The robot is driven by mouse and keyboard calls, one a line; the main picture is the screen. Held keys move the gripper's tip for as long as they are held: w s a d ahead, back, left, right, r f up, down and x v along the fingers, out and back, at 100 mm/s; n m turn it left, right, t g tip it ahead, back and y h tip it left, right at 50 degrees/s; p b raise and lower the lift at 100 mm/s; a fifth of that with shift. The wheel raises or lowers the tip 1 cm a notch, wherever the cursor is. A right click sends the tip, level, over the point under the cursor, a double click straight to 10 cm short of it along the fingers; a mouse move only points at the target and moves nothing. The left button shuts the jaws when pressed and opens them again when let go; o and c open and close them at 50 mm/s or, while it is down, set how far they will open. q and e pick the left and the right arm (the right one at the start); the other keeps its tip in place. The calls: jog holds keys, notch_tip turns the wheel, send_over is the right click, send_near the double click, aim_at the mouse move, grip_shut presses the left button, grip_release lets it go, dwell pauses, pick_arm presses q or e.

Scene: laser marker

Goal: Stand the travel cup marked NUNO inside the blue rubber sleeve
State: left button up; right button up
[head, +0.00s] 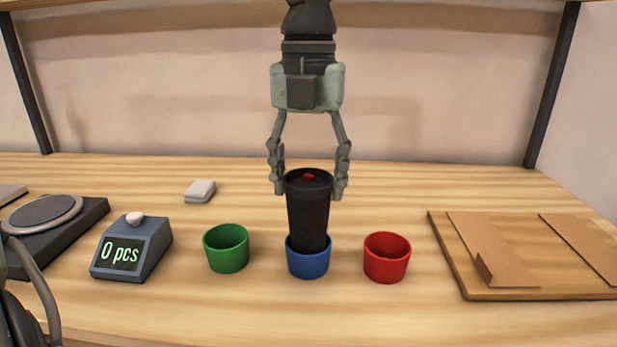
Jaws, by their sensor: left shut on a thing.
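A black travel cup (308,218) with a dark lid and a small red piece on top is upright in the middle. No name can be read on it. My left gripper (309,182) comes down from above and is shut on the cup, with fingers on both sides near the lid. The blue rubber sleeve (308,266) stands on the table directly under the cup. The cup's lower end is at the sleeve's mouth; I cannot tell how far inside it is. My right gripper is not in view.
A green sleeve (226,255) stands left of the blue one and a red sleeve (386,265) right. A counting display (130,250), a dark scale (75,238) and a small pale block (200,191) are left. A wooden board (455,272) with brown pieces lies right.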

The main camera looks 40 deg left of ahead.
pick_arm(q)
jog(key=shift+f+b, duration=1.65)
jog(key=shift+f, duration=0.2)
jog(key=o, duration=0.8)
jog(key=shift+o, duration=0.6)
jog(key=o, duration=0.3)
jog(key=shift+r, duration=0.1)
jog(key=shift+r+p, duration=2.7)
jog(key=shift+r, duration=1.25)
jog(key=shift+f, duration=0.1)
